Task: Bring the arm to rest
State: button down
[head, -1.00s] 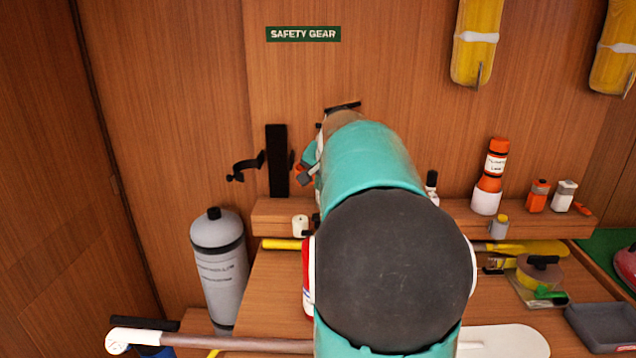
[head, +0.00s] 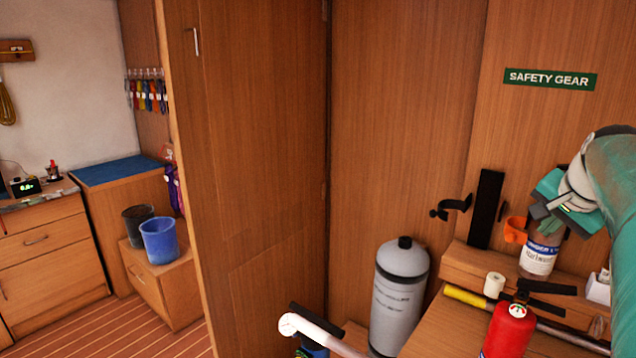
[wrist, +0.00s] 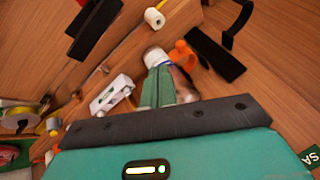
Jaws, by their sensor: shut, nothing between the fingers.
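My arm enters the head view from the right edge. My gripper (head: 546,222) is at its end, in front of the wall above the wooden shelf. Its fingers are together with nothing between them. They also show in the wrist view (wrist: 157,78), closed, in front of a white bottle. The white labelled bottle (head: 540,257) stands on the shelf just below the gripper in the head view; the gripper hides its upper part. I cannot tell whether they touch.
A red fire extinguisher (head: 510,326) stands in front of the shelf (head: 465,262). A black wall bracket (head: 486,209) and an orange holder (head: 515,230) are close to the gripper. A grey cylinder (head: 400,290) stands left. Open floor (head: 150,338) shows at far left, beyond a wooden partition.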

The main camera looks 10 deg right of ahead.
jog(key=s+a+f+n+y, duration=0.1)
jog(key=s+a+f+n, duration=0.2)
jog(key=a, duration=0.8)
jog(key=a+f+n+y, duration=0.1)
jog(key=a+f+n, duration=0.25)
jog(key=a, duration=0.85)
jog(key=s+a+f+n+y, duration=0.1)
jog(key=s+a+f+n, duration=0.6)
jog(key=s+a+f, duration=0.3)
jog(key=a, duration=0.3)
jog(key=shift+n+g, duration=0.35)
jog(key=shift+g, duration=0.05)
